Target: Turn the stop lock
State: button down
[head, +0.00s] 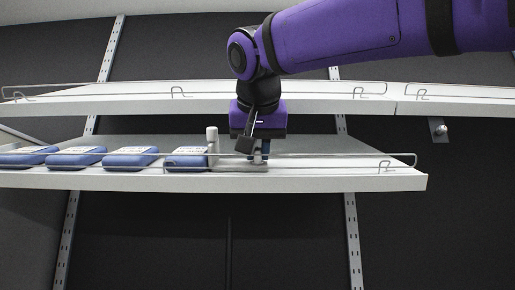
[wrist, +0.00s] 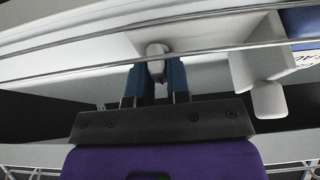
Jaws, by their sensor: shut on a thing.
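The stop lock is a small pale grey knob (wrist: 157,50) on a light plate of the lower shelf. My gripper (wrist: 156,74) has its two blue fingers on either side of the knob and is shut on it. In the head view my gripper (head: 260,154) reaches down to the lower shelf, just right of an upright white post (head: 212,140). A pale block with a rounded end (wrist: 268,98) stands to the right in the wrist view. The knob is too small and covered to make out in the head view.
Several blue packs lie in a row on the lower shelf (head: 320,182), the nearest pack (head: 186,162) beside the post. A wire rail (head: 330,155) runs along the shelf's front. The upper shelf (head: 320,105) is close behind my wrist. The lower shelf's right end is bare.

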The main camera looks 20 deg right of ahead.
dwell(0.3)
jog(key=c, duration=1.4)
grip_release()
jog(key=shift+o, duration=0.2)
jog(key=v, duration=1.1)
jog(key=shift+w+a, duration=0.1)
jog(key=shift+a, duration=0.05)
